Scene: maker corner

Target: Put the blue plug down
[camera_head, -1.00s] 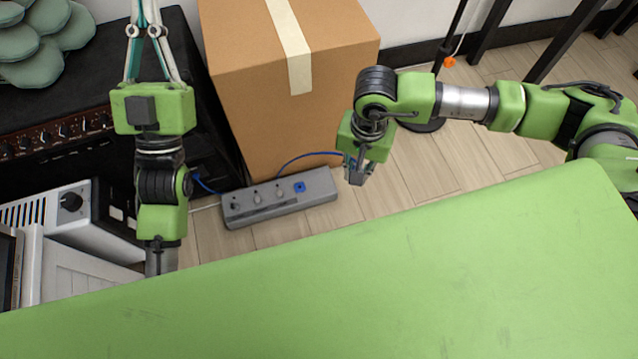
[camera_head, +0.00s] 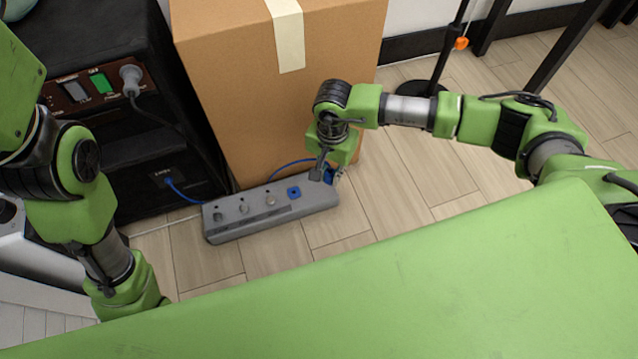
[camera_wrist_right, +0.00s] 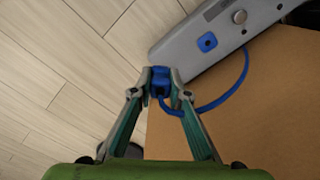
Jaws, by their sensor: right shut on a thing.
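The blue plug (camera_wrist_right: 160,80) is between the fingers of my right gripper (camera_wrist_right: 160,76), which is shut on it. A blue cord (camera_wrist_right: 228,98) loops from the plug. In the head view the plug (camera_head: 332,174) is partly hidden by my right gripper (camera_head: 328,172), beside the right end of the grey power strip (camera_head: 258,219). The strip (camera_wrist_right: 178,43) has a blue socket (camera_head: 293,192), and the plug is apart from this socket (camera_wrist_right: 207,42). I cannot tell whether the plug touches the strip or floor. My left arm shows at left, but its gripper is outside the view.
A cardboard box (camera_head: 225,85) stands right behind the strip. A black cabinet (camera_head: 130,150) with a grey plug (camera_head: 131,76) and a green switch is at left. My green front covers the near side. Wooden floor (camera_head: 400,180) is free to the right.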

